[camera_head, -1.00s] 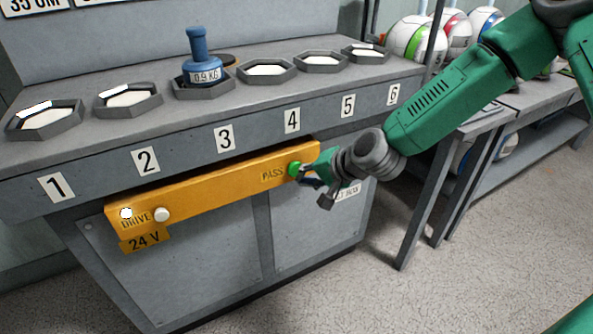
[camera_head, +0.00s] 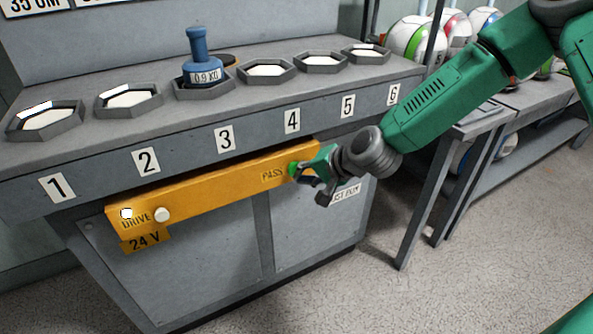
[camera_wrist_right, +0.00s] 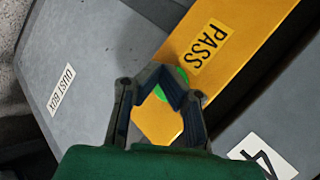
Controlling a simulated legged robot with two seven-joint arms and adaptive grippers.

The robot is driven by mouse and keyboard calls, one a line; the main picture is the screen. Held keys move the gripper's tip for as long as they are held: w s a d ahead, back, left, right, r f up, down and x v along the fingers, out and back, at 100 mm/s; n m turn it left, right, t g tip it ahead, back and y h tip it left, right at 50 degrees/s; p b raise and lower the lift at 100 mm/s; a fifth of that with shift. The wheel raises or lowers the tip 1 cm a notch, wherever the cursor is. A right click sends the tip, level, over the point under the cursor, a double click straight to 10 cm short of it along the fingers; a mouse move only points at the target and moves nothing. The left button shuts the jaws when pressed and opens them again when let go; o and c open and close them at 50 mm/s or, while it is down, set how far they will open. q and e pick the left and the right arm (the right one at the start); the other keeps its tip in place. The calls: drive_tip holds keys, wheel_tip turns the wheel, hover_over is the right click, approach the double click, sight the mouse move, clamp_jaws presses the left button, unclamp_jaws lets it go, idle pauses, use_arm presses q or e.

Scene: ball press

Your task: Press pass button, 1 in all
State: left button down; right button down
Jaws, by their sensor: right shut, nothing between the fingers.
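The green pass button (camera_head: 293,169) sits at the right end of the yellow panel (camera_head: 220,186), beside the word PASS. My right gripper (camera_head: 299,175) is shut and empty, with its fingertips at the button, apparently touching it. In the right wrist view the closed fingertips (camera_wrist_right: 160,84) overlap the green button (camera_wrist_right: 181,76), which shows only partly behind them. Whether the button is pushed in cannot be told. My left gripper is not in view.
A white DRIVE button (camera_head: 162,214) is at the panel's left end. The bench above holds several numbered hexagonal trays and a blue 0.9 KG weight (camera_head: 201,68). A side table (camera_head: 480,116) stands at the right, with balls behind.

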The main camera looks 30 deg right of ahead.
drive_tip(key=shift+w, duration=0.45)
idle(0.4)
idle(0.3)
drive_tip(key=shift+s+p, duration=0.3)
drive_tip(key=shift+s, duration=0.55)
drive_tip(key=shift+s+d+p, duration=0.1)
drive_tip(key=shift+s+p, duration=0.55)
drive_tip(key=shift+s, duration=1.85)
